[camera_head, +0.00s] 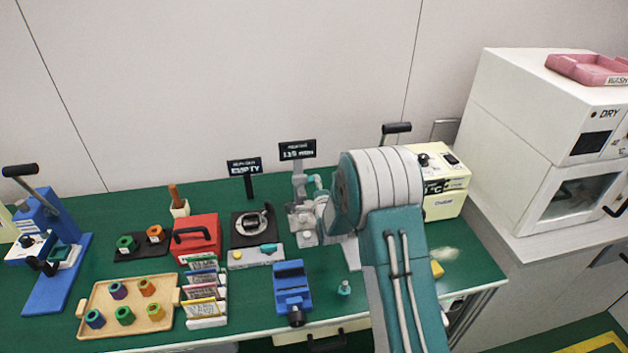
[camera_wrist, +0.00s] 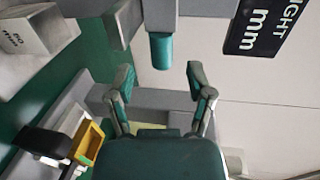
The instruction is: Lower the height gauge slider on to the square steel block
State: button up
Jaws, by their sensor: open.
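The grey height gauge (camera_head: 299,188) stands at the back middle of the green bench, partly hidden by my arm. In the wrist view its grey slider (camera_wrist: 125,18) is at the top, with a teal knob (camera_wrist: 160,50) hanging from it. My gripper (camera_wrist: 160,75) is open and empty, its two teal fingers either side of the line to the knob. The knob appears just beyond the fingertips, not clasped. A pale square block (camera_wrist: 38,30) with small lettering shows at upper left, apart from the slider; I take it for the steel block.
A black height sign (camera_head: 297,150) stands behind the gauge; it also shows in the wrist view (camera_wrist: 262,25). A round black fixture (camera_head: 252,224) is left of the gauge, a blue vice (camera_head: 292,285) in front. A cream machine (camera_head: 442,180) stands right of my arm.

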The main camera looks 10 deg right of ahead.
jog(key=shift+w+f, duration=0.2)
jog(key=shift+w, duration=0.9)
jog(key=shift+w+f, duration=0.15)
jog(key=shift+w, duration=0.95)
